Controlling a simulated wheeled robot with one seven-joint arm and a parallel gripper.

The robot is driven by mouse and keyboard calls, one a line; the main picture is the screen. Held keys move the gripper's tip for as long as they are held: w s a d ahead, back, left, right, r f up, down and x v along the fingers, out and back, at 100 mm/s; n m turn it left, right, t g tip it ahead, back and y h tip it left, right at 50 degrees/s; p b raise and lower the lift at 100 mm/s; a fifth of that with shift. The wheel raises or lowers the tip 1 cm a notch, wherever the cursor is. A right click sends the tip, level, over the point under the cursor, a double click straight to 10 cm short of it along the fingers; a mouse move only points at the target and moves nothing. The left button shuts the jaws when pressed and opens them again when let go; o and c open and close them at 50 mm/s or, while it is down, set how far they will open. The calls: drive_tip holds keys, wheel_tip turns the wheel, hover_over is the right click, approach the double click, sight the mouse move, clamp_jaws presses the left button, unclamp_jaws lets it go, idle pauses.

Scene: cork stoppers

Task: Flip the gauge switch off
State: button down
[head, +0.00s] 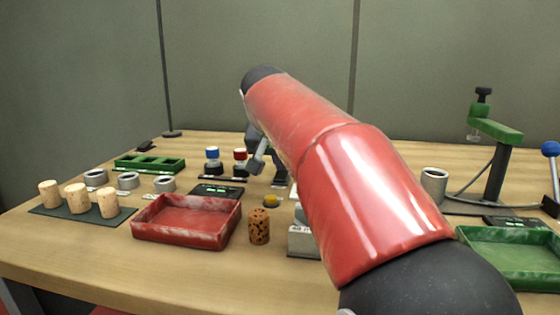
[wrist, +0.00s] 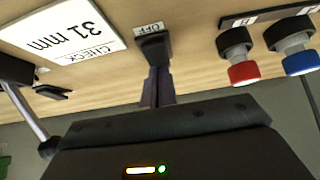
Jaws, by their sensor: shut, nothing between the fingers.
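In the wrist view a white OFF label (wrist: 149,28) lies on the wooden bench, just beyond the tips of my gripper (wrist: 153,45). The fingers are together with nothing between them and point down at the bench beside this label. I cannot make out the switch itself; the dark fingertips cover that spot, and I cannot tell whether they touch it. A white card (wrist: 70,35) reading "31 mm" and "CHECK" is left of the fingertips. In the head view my gripper (head: 280,180) shows small beyond the red arm, which hides much around it.
A red-capped knob (wrist: 243,72) and a blue-capped knob (wrist: 300,60) stand right of my fingers in the wrist view. A metal rod (wrist: 27,115) is at left. In the head view, a red tray (head: 187,238), a dark cork (head: 259,227) and a green tray (head: 515,283) are nearer.

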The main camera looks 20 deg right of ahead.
sight(281, 177)
drive_tip(key=shift+r+p, duration=0.45)
drive_tip(key=shift+r, duration=0.1)
drive_tip(key=r+p, duration=0.1)
drive_tip(key=r, duration=0.1)
drive_tip(key=r+p, duration=0.1)
drive_tip(key=shift+s+r+p, duration=0.1)
drive_tip(key=shift+s+p, duration=0.15)
drive_tip(key=shift+p, duration=0.05)
drive_tip(key=s+a+r, duration=0.5)
drive_tip(key=s, duration=0.2)
drive_tip(key=shift+b, duration=0.3)
drive_tip(key=shift+r, duration=0.1)
